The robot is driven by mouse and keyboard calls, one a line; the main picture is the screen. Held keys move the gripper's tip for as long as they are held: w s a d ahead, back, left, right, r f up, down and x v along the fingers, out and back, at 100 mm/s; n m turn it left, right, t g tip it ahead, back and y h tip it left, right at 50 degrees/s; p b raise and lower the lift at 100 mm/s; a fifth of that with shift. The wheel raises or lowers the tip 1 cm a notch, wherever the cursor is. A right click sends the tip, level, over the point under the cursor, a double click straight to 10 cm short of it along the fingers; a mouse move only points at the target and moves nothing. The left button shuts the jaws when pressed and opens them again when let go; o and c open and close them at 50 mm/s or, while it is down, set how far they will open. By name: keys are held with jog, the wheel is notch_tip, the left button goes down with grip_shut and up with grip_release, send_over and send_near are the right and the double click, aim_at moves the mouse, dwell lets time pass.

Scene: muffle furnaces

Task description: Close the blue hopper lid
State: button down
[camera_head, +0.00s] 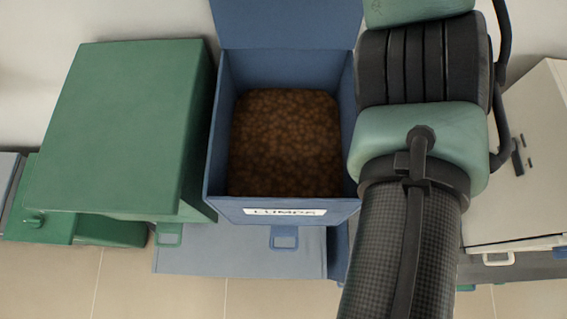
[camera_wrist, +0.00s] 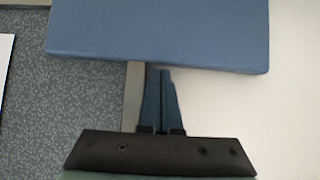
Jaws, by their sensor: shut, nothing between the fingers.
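The blue hopper (camera_head: 213,150) stands open in the middle of the head view, filled with brown lumps (camera_head: 285,145). Its blue lid (camera_head: 288,22) is raised at the back, and its top runs out of the picture. In the wrist view, a blue panel that looks like the lid (camera_wrist: 160,35) spans the top. My gripper (camera_wrist: 162,73) is shut and empty, its fingertips just below the panel's lower edge in the picture. I cannot tell whether they touch it. My gripper does not show in the head view, where my arm covers the hopper's right side.
A green closed box (camera_head: 120,130) stands close to the hopper's left. A pale cabinet (camera_head: 525,170) stands to the right, beyond my arm. A white label (camera_head: 285,212) is on the hopper's front. Below it is a grey-blue panel with a handle (camera_head: 284,238). Tiled floor is clear in front.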

jog(key=shift+f, duration=0.35)
jog(key=shift+s+b, duration=0.15)
jog(key=shift+b, duration=0.2)
jog(key=shift+s+f+b, duration=0.15)
jog(key=shift+s+b, duration=0.6)
jog(key=shift+s, duration=0.5)
jog(key=shift+s+f, duration=0.1)
